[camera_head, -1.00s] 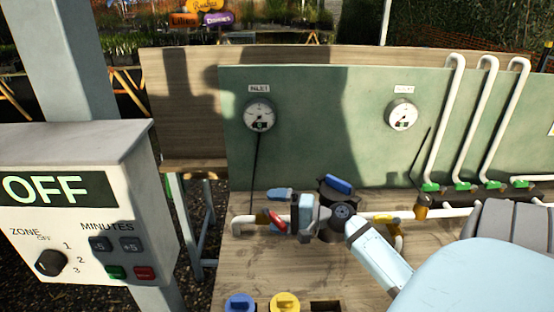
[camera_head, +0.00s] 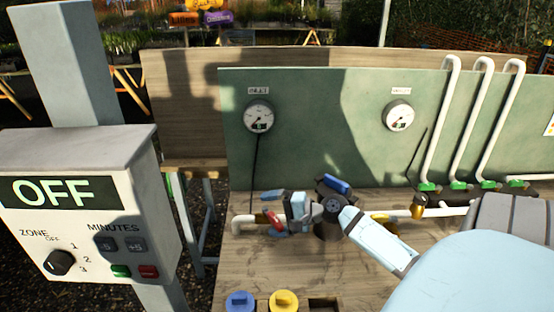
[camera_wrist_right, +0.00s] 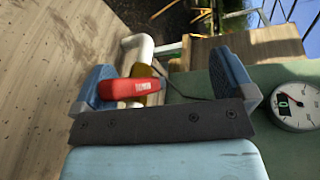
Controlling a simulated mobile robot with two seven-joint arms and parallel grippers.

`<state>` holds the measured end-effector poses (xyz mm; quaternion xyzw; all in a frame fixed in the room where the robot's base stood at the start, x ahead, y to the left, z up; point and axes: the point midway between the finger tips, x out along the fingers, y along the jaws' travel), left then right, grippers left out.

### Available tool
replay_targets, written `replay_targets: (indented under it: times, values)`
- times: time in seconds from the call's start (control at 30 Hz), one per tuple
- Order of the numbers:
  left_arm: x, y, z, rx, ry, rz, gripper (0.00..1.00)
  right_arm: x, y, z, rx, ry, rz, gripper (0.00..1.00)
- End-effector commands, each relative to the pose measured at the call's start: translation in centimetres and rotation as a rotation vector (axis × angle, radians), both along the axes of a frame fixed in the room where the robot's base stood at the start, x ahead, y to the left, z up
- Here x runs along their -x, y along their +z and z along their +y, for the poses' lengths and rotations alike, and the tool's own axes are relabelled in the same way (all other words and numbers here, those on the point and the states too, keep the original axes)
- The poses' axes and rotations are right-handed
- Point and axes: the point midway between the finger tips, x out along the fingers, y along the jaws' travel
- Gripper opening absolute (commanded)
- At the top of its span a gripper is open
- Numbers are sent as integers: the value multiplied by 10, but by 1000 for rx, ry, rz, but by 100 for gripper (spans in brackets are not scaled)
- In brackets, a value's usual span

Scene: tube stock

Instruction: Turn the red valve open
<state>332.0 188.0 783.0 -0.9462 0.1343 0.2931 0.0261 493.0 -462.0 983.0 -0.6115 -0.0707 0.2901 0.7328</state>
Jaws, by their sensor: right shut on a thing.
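The red valve handle (camera_head: 273,221) sits on the white inlet pipe (camera_head: 243,220) at the left of the bench, with a yellowish fitting beside it. It also shows in the right wrist view as a red lever (camera_wrist_right: 128,88) in front of the yellowish valve body (camera_wrist_right: 143,71). My right gripper (camera_head: 272,214) is at the handle, with a blue finger on either side; in the right wrist view the gripper (camera_wrist_right: 162,84) has the lever between its fingers, close against the left one. My left gripper is not in view.
A grey control box (camera_head: 100,160) reading OFF stands at the left. The inlet gauge (camera_head: 258,117) and a second gauge (camera_head: 398,116) hang on the green panel (camera_head: 310,95). Blue (camera_head: 240,302) and yellow (camera_head: 284,301) capped parts sit at the bench front.

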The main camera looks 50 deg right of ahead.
Motion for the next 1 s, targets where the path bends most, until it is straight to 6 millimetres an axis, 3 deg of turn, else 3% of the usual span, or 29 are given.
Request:
replay_targets:
  times: [0.03, 0.5, 0.87, 1.0]
  values:
    - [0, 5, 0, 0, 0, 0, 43, -2, 19, -1, -3, -1, -26, 81]
    - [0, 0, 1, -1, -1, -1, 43, 27, 13, -13, -3, 0, -24, 79]
    - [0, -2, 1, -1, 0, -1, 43, 50, 12, -24, -1, 2, -23, 61]
    - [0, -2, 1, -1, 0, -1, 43, 59, 11, -29, -1, 1, -22, 49]
